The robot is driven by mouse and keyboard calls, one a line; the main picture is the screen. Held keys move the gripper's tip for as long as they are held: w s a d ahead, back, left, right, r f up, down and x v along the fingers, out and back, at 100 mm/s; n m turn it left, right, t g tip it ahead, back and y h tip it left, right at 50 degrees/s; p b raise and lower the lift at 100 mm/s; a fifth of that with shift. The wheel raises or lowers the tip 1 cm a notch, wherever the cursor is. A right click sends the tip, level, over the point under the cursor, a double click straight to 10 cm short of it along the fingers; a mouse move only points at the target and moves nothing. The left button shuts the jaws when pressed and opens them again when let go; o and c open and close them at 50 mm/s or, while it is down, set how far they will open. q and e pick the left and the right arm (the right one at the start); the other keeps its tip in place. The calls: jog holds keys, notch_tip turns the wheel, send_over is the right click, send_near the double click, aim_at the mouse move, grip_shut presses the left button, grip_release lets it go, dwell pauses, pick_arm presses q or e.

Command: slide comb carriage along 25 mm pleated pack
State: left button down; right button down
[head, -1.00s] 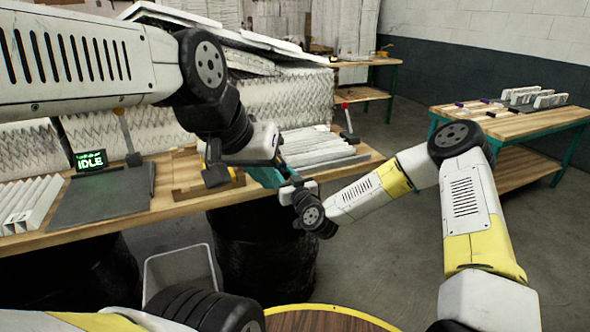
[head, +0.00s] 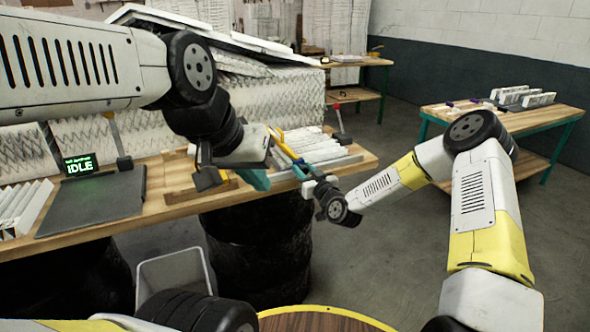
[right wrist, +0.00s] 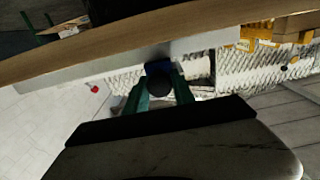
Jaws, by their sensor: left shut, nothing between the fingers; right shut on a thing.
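The white pleated pack (head: 318,146) lies on a grey strip-edged bed at the right end of the wooden workbench (head: 352,166). A yellow and blue piece (head: 284,148), which looks like the comb carriage, stands at the pack's left end. My right gripper (head: 300,170) has its teal fingers at the near end of this piece. In the right wrist view its fingers (right wrist: 160,95) close on a dark blue knob-like part (right wrist: 159,82). My left gripper (head: 257,180) is shut and empty, pointing down over the bench's front edge, left of the right gripper. Its wrist hides part of the bench behind.
A dark mat (head: 95,203) and a green-lit "IDLE" display (head: 80,166) are on the bench's left. Large pleated stacks (head: 290,100) stand behind. A grey bin (head: 175,275) and dark drum (head: 258,250) are below. Another table (head: 540,118) stands at right.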

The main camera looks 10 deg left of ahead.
jog(key=w+d, duration=0.4)
jog(key=d, duration=0.2)
jog(key=w+d, duration=0.4)
jog(key=d, duration=0.3)
jog(key=w+d, duration=0.5)
jog(key=d, duration=0.1)
jog(key=shift+d, duration=0.25)
jog(key=c, duration=1.1)
grip_release()
jog(key=v, duration=0.7)
jog(key=shift+s+d, duration=0.2)
jog(key=shift+s, duration=0.1)
